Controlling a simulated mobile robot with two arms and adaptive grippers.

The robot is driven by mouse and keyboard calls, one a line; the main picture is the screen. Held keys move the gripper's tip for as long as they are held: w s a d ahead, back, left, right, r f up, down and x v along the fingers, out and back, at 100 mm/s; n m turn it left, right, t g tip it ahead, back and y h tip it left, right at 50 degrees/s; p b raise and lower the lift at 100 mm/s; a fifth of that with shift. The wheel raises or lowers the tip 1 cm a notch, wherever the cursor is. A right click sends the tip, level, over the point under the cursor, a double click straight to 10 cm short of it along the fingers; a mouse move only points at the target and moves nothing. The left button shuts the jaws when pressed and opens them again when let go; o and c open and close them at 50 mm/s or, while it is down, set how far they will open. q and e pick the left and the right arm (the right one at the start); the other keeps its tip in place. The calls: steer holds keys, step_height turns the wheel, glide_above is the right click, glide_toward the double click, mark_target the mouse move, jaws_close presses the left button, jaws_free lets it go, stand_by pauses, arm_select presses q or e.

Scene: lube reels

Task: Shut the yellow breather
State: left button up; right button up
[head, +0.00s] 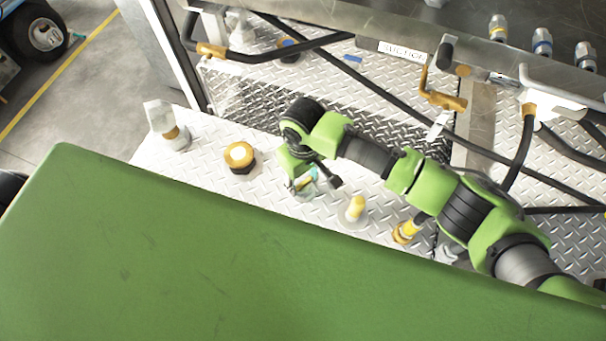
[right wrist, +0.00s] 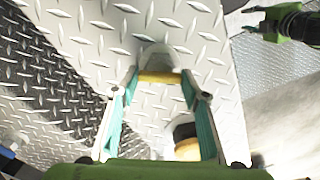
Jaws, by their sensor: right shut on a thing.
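The yellow breather shows as a yellow band (right wrist: 160,78) on a pale rounded base between my fingertips in the right wrist view. In the head view my right gripper (head: 303,180) covers most of it, low over the diamond-plate top. My right gripper, with teal fingers in the right wrist view (right wrist: 160,85), is shut on the breather, one finger on each side. How far the breather is turned cannot be told.
A yellow-and-black cap (head: 240,155) stands left of my gripper, and a yellow-topped fitting (head: 356,207) stands right of it. Another yellow fitting (head: 405,232) is farther right. A grey fitting (head: 170,130) stands far left. Black hoses (head: 400,105) and an orange-handled valve (head: 443,98) are behind.

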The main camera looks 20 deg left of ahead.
steer(key=m+p, duration=0.4)
steer(key=shift+s+r, duration=0.1)
steer(key=shift+r, duration=0.25)
steer(key=shift+a+f+m, duration=0.1)
steer(key=shift+f+m, duration=0.25)
steer(key=shift+m, duration=0.95)
steer(key=m, duration=0.2)
steer(key=shift+m, duration=0.4)
steer(key=m, duration=0.2)
steer(key=shift+m, duration=0.3)
steer(key=o, duration=1.2)
